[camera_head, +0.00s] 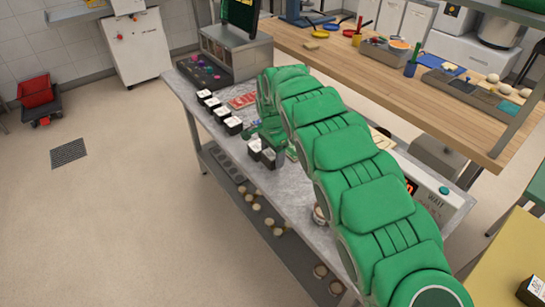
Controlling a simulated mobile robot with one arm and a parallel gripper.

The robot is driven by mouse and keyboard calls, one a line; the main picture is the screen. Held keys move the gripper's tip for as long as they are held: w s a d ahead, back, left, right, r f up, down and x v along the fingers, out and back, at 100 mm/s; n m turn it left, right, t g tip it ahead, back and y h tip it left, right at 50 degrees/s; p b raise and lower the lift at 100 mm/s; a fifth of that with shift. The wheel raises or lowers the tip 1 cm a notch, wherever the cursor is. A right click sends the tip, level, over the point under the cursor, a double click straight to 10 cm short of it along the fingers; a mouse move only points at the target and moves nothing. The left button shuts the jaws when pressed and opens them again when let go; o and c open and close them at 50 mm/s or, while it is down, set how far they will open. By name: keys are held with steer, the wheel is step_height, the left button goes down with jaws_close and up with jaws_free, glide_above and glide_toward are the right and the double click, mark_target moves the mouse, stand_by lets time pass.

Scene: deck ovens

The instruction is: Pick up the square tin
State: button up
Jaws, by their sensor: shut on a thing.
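Several small black square tins with white tops stand in a row along the left edge of the grey worktable (180,88); one square tin (222,114) is mid-row. My green arm reaches from the lower right over the table. My gripper (264,138) is low at the near end of the row, shut on a square tin. Two dark tins show right by it, one square tin (254,149) and another square tin (268,157). The fingertips are small and partly hidden by the arm, so I cannot tell which one is gripped or whether it is lifted.
A lower shelf (290,255) holds several small round items. A wooden counter (440,110) runs behind.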

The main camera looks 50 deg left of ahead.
steer(key=shift+s+d+r, duration=0.2)
steer(key=shift+d+r, duration=0.2)
steer(key=shift+r, duration=0.2)
steer(key=s+d+r, duration=0.5)
steer(key=d+r, duration=0.3)
steer(key=d, duration=0.3)
steer(key=shift+s, duration=0.4)
steer(key=shift+r, duration=0.15)
